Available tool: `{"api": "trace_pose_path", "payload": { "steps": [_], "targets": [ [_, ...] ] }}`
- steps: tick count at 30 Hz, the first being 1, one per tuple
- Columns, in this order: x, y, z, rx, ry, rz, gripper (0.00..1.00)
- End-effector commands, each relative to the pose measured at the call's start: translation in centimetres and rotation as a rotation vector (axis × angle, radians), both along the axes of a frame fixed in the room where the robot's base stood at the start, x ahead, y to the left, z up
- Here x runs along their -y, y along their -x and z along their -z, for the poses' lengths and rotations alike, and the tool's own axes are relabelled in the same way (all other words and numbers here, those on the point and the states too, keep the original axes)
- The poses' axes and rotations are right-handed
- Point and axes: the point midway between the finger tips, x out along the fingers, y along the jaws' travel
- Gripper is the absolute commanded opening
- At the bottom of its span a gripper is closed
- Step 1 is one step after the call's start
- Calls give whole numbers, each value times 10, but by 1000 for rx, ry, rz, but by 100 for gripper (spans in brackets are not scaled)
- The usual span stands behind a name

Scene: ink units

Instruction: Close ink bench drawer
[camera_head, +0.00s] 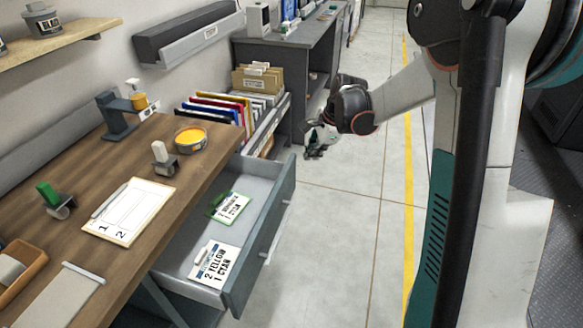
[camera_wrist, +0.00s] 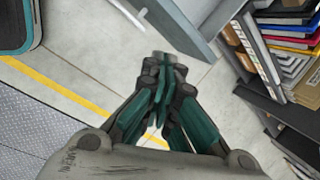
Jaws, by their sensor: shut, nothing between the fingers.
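The ink bench drawer (camera_head: 281,219) is pulled out from under the wooden bench top (camera_head: 150,165), with a bar handle on its front. My gripper (camera_head: 316,152) is shut and empty, in the air past the drawer's far end and to the right of the file rack. In the wrist view my gripper (camera_wrist: 162,92) points toward a grey drawer corner (camera_wrist: 190,38) at the top, apart from it.
A file rack (camera_head: 268,125) with coloured folders stands beyond the drawer and shows at right in the wrist view (camera_wrist: 262,50). On the bench are a clipboard (camera_head: 128,210), rollers and a yellow ink tin (camera_head: 190,139). The floor (camera_head: 345,215) right of the drawer is clear.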

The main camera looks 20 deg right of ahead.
Motion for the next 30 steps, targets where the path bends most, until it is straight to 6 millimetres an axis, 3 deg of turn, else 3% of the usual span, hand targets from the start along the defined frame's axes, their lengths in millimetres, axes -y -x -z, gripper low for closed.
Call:
{"api": "trace_pose_path", "payload": {
  "steps": [6,15,23,30],
  "targets": [
    [33,-33,54,-101,-123,247,0],
    [59,-48,112,-197,-229,466,0],
    [57,-52,133,-209,-240,492,0],
    [44,-61,175,-209,-240,489,0]
  ]
}}
